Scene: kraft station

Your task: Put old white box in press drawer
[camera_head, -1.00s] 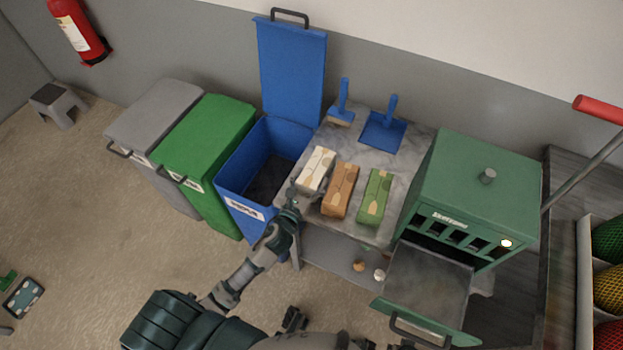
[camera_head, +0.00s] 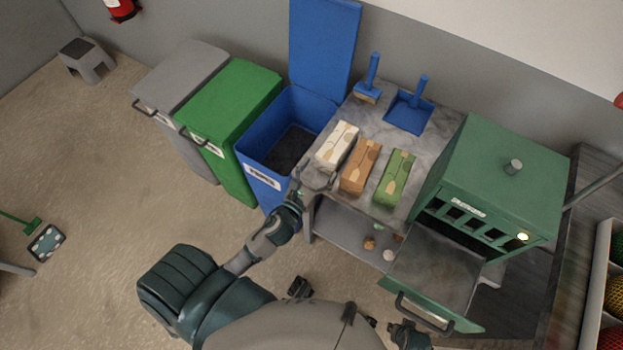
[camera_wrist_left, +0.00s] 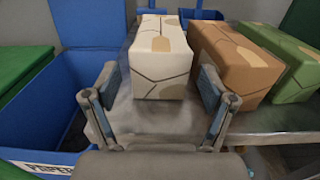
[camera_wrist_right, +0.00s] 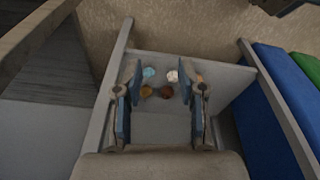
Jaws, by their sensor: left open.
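The white box (camera_head: 337,146) with tan patches lies on the grey table top, leftmost in a row of three boxes. In the left wrist view the white box (camera_wrist_left: 160,58) is straight ahead, between and just beyond the fingertips. My left gripper (camera_wrist_left: 158,105) is open and empty at the table's front edge; it also shows in the head view (camera_head: 312,182). The green press (camera_head: 503,180) stands at the right with its drawer (camera_head: 436,272) pulled out; the drawer looks empty. My right gripper (camera_wrist_right: 161,100) is open and empty, low in front of the table.
A brown box (camera_head: 359,167) and a green box (camera_head: 394,178) lie right of the white one. An open blue bin (camera_head: 262,160) stands left of the table. A brush (camera_head: 369,88) and dustpan (camera_head: 409,112) lie behind. Several small round items lie on the lower shelf (camera_head: 345,232).

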